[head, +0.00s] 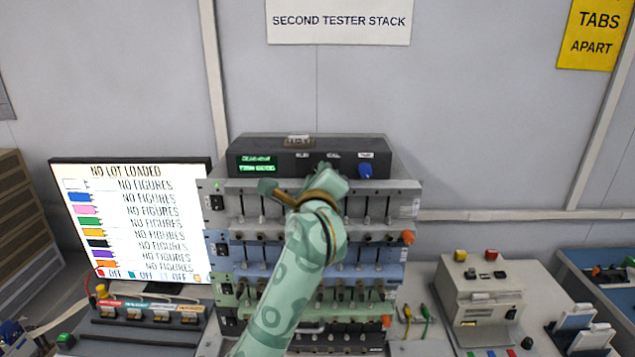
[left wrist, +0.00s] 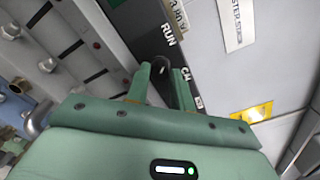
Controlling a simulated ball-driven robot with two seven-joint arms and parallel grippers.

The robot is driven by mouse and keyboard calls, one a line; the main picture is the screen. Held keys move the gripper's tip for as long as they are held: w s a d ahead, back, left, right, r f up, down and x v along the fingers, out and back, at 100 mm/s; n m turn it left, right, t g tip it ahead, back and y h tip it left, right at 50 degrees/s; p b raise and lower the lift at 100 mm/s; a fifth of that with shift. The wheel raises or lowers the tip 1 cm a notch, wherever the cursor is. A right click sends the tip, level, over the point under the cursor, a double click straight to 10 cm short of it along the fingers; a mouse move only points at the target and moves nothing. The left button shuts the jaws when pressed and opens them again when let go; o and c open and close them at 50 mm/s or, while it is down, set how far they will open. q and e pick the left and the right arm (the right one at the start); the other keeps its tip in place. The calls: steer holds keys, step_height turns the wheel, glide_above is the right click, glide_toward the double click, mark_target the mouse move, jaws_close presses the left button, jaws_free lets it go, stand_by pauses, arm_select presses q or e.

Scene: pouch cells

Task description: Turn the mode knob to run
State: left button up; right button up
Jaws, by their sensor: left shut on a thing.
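The black tester unit (head: 215,155) sits on top of the stack, with small white labels along its front. In the left wrist view its RUN label (left wrist: 169,34) and CAL label (left wrist: 187,74) are readable. My left gripper (head: 330,172) is at the unit's front, below the labels. In the left wrist view the left gripper (left wrist: 161,80) is shut on a dark knob (left wrist: 161,67) with a pale mark, mostly hidden between the fingers. Which label the mark points at I cannot tell. My right gripper is in neither view.
A blue knob (head: 366,172) stands close to the right of my gripper. Rows of levers and knobs fill the rack below. A monitor (head: 130,220) stands at the left, and a beige device (head: 481,300) at the right.

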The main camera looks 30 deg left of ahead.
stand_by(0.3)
arm_select(q)
steer(key=o, duration=0.9)
steer(key=shift+o, duration=0.4)
steer(key=shift+d, duration=0.15)
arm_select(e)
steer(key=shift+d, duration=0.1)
arm_select(q)
steer(key=shift+f, duration=0.2)
steer(key=shift+f, duration=0.1)
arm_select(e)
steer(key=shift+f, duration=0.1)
